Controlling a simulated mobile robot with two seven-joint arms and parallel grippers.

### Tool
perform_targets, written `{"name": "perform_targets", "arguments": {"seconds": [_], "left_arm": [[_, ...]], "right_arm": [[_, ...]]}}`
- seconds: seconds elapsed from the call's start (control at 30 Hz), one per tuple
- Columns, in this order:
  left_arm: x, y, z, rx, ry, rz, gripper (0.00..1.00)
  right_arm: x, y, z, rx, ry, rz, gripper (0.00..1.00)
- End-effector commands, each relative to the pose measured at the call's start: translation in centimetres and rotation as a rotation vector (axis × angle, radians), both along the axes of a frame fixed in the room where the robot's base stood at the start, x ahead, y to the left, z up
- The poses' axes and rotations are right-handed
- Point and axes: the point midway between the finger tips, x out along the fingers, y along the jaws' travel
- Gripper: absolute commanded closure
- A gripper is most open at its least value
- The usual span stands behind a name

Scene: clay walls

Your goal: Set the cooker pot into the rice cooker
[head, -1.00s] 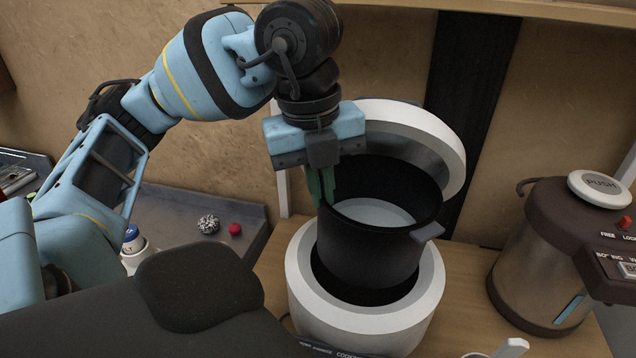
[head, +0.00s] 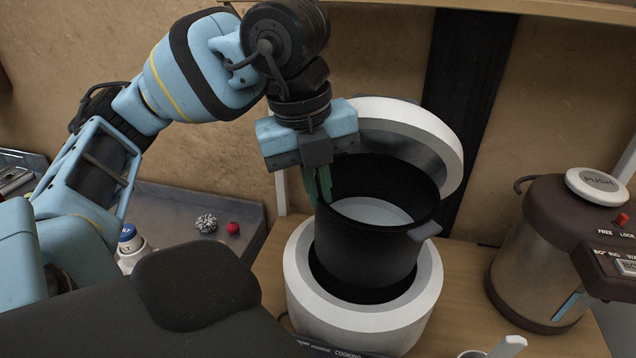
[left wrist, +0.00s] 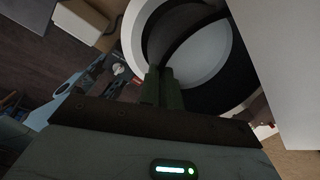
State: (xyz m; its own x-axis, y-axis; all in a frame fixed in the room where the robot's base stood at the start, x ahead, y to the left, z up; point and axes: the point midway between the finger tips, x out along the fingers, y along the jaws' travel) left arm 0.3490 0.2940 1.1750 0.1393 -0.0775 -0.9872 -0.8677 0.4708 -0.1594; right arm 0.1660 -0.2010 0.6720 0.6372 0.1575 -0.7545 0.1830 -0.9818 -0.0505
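The dark cooker pot (head: 365,250) stands upright with its lower part inside the opening of the white rice cooker (head: 300,290). Its rim is well above the cooker's rim. One grey side handle (head: 424,231) shows at the right. The cooker's lid (head: 440,140) stands open behind. My left gripper (head: 319,188) points down at the pot's left rim, its green fingers close together on that edge; the left handle is hidden. The left wrist view shows the fingers (left wrist: 163,88) at the dark pot wall (left wrist: 160,40), inside the cooker's white ring (left wrist: 133,30). My right gripper is out of view.
A brown and steel hot-water dispenser (head: 530,250) stands to the right on the wooden counter (head: 465,290). On the grey surface at left are a white bottle (head: 130,245), a speckled ball (head: 206,223) and a small red ball (head: 233,228). A wall is close behind.

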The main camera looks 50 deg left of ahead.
Motion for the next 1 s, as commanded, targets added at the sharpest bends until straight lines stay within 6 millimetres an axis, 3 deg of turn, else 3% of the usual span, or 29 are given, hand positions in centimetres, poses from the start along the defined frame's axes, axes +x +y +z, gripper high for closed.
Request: {"name": "perform_targets", "arguments": {"seconds": [1.0], "left_arm": [[-0.1,0.1,-1.2,-0.018,-0.037,0.001,1.00]], "right_arm": [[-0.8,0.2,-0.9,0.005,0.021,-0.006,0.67]]}}
